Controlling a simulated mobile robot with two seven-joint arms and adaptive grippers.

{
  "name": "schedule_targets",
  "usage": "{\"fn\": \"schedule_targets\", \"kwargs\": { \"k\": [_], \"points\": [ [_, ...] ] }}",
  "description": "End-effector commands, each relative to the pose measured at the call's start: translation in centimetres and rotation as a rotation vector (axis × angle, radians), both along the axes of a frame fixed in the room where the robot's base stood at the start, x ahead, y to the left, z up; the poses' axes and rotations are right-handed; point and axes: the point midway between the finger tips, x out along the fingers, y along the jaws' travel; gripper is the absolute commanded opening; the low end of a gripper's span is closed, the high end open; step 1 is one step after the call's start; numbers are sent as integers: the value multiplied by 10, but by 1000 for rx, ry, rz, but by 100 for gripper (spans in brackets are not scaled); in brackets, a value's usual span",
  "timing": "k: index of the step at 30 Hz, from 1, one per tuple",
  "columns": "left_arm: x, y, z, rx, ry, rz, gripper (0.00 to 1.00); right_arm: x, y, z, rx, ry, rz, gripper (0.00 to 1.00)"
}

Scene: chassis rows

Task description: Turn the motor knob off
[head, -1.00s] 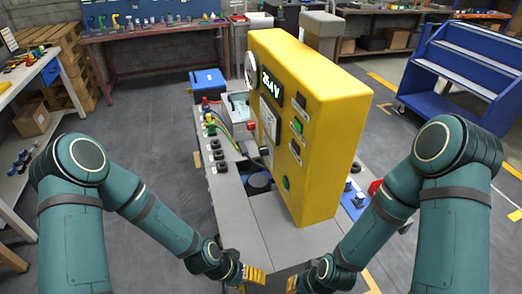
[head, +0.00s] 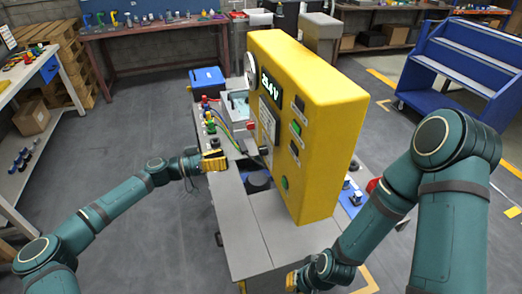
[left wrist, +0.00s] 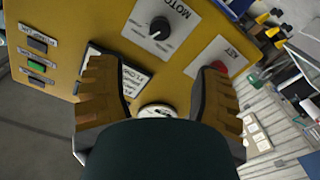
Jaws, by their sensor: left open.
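The motor knob (left wrist: 160,28) is a dark round knob on a white plate lettered MOTO, the rest cut off, on a yellow panel in the left wrist view. I cannot make out its setting, and I cannot pick it out in the head view. My left gripper (head: 215,162) is open and empty, beside the yellow cabinet (head: 318,75) above the grey bench. In the left wrist view its fingers (left wrist: 157,70) are spread, with the knob beyond the gap and apart from them. My right gripper (head: 292,281) is low at the bench's front, its jaws unclear.
A red button (head: 251,125) and cables are near the left gripper. The grey bench top (head: 245,225) is clear in front.

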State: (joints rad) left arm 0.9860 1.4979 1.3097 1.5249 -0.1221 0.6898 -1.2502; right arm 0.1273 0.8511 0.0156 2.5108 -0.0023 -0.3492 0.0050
Motion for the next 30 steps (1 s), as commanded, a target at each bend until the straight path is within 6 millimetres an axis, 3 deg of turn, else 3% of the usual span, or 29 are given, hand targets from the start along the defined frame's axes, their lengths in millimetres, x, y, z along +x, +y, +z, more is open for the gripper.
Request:
{"fn": "schedule_targets", "kwargs": {
  "k": [12, 18, 30],
  "points": [
    [23, -78, -1, 0, 3, -5, 66, 0, 0, -3, 0, -1, 0, 0],
    [33, -106, -1, 1, 4, -3, 66, 1, 0, -4, 0, -2, -1, 0],
    [38, -121, -1, 0, 4, -1, 66, 1, 0, -4, 0, -2, -1, 0]
  ]
}}
